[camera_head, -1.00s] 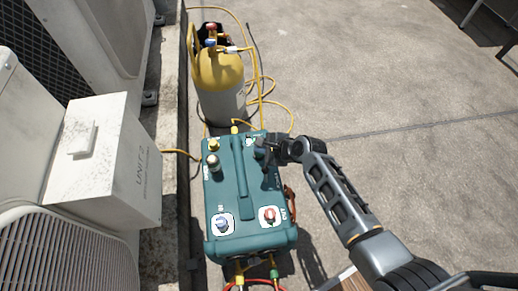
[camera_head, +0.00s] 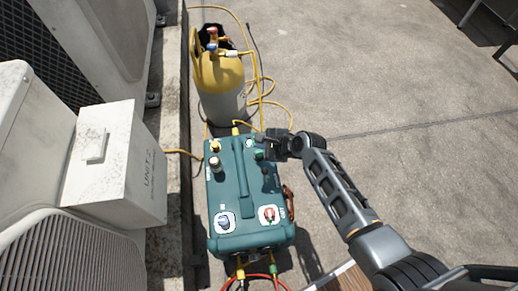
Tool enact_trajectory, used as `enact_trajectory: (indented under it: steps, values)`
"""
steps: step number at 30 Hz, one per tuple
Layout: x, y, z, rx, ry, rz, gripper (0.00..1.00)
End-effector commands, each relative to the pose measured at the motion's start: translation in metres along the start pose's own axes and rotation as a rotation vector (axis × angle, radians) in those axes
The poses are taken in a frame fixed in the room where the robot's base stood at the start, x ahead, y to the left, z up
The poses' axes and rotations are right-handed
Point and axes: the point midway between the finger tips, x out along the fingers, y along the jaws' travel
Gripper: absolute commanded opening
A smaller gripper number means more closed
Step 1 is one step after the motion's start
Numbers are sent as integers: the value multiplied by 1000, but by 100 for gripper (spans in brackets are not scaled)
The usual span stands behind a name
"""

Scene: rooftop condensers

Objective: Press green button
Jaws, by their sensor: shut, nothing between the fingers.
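The teal recovery machine (camera_head: 232,185) stands on the roof floor at the centre of the head view. A small green button (camera_head: 259,155) shows near the far right corner of its top. My gripper (camera_head: 263,143) is shut and empty, just beyond and beside the green button. The button's face is visible past the fingers. I cannot tell whether the fingers touch the machine's top.
A blue knob (camera_head: 224,222), a red knob (camera_head: 268,214) and a handle (camera_head: 244,180) are on the machine's top. A yellow-topped cylinder (camera_head: 220,75) with yellow hoses stands behind it. Condenser units and a white box (camera_head: 115,165) line the left. Open concrete lies right.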

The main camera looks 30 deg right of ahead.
Motion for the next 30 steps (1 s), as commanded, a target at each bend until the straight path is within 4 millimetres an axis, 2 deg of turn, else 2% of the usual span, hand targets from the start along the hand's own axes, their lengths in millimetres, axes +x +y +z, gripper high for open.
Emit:
enact_trajectory:
  steps: [1,7,30]
  values:
    - [-6,-5,5,0,0,0,0]
    - [-16,-12,12,0,0,0,0]
    - [-15,-11,12,0,0,0,0]
